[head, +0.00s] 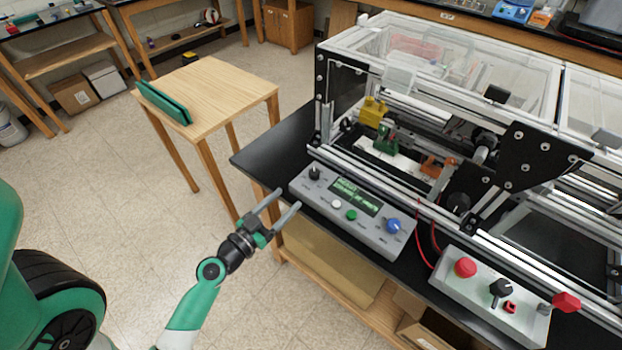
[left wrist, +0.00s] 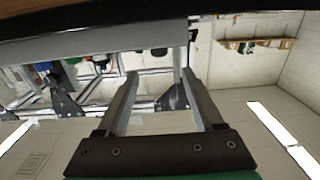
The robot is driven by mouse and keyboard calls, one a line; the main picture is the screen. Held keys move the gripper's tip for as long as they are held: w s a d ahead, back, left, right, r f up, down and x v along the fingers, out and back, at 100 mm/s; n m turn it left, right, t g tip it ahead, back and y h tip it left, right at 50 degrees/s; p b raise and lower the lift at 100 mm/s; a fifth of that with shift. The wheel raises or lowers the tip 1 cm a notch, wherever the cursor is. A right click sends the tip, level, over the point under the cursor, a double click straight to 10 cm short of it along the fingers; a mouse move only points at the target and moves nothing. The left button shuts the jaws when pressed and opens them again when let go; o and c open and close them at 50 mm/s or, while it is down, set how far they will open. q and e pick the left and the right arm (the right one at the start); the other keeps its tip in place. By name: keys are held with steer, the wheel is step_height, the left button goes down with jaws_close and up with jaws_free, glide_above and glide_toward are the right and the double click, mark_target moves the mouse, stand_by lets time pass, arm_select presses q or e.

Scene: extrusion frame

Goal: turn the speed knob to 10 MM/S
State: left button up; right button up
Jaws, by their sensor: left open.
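A grey control box (head: 380,235) with a lit green display (head: 354,196) sits at the front edge of the black bench. It carries a black knob (head: 314,173) at its left end, a white button (head: 336,204), a green button (head: 351,215) and a blue knob (head: 393,226). The labels are too small to read, so I cannot tell which knob is the speed knob. My left gripper (head: 286,200) is open and empty, just in front of the box's left end. In the left wrist view its fingers (left wrist: 160,75) point towards the box (left wrist: 110,40). My right gripper is not in view.
A second grey box (head: 478,302) with a red button (head: 465,267) and black knob (head: 500,288) stands to the right. The extrusion frame (head: 460,205) rises behind the boxes. A wooden table (head: 215,90) stands at the left; floor between is clear.

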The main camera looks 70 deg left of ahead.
mark_target(311, 176)
arm_select(q)
steer(key=p+x, duration=0.2)
steer(key=x, duration=0.9)
steer(key=shift+w+r, duration=0.15)
steer(key=shift+w, duration=0.1)
steer(key=shift+p, duration=0.3)
jaws_close()
